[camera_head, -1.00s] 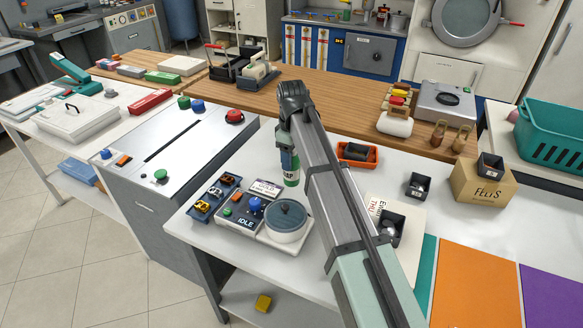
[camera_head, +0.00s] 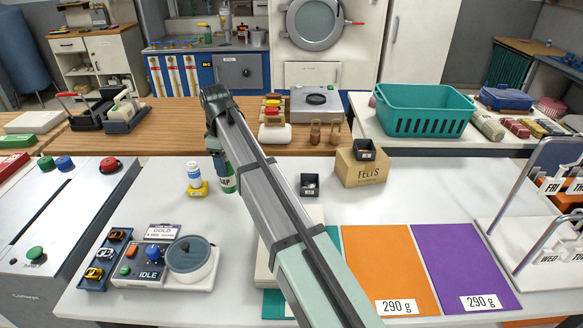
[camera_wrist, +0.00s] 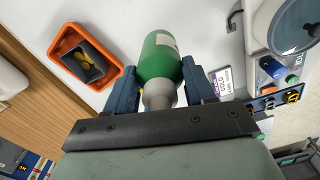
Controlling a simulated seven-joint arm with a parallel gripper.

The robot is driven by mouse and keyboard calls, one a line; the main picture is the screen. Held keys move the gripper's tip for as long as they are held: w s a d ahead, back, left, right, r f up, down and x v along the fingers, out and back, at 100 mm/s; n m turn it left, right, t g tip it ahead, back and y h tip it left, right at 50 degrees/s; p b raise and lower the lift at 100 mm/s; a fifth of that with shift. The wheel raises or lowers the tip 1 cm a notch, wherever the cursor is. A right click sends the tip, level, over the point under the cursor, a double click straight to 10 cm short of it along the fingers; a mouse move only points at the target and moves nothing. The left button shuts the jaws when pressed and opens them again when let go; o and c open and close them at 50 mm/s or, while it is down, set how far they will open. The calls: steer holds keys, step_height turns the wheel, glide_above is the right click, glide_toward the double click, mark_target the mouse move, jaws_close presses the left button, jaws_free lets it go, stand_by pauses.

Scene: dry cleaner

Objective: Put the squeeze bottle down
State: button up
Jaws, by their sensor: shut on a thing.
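The squeeze bottle (camera_head: 228,180) is green with a pale label and hangs upright or nearly so from my gripper (camera_head: 222,160) over the white table. In the wrist view my gripper (camera_wrist: 161,85) has its two blue-grey fingers on either side of the bottle (camera_wrist: 158,58), closed on it near its grey neck. The bottle's base points away from the wrist camera. Whether the base touches the table I cannot tell. My arm hides part of the bottle in the head view.
An orange tray (camera_wrist: 61,55) with a black bin lies beside the bottle.

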steer(key=w+d+m, duration=0.2)
steer(key=w+d, duration=0.8)
steer(key=w, duration=0.2)
steer(key=w+d+m, duration=0.2)
steer(key=w+d, duration=0.8)
steer(key=w, duration=0.3)
step_height(320, 180, down, 9)
steer(key=shift+s+a+f, duration=0.1)
steer(key=shift+f, duration=0.15)
steer(key=o, duration=1.2)
step_height(320, 180, up, 12)
steer(key=shift+r, duration=0.15)
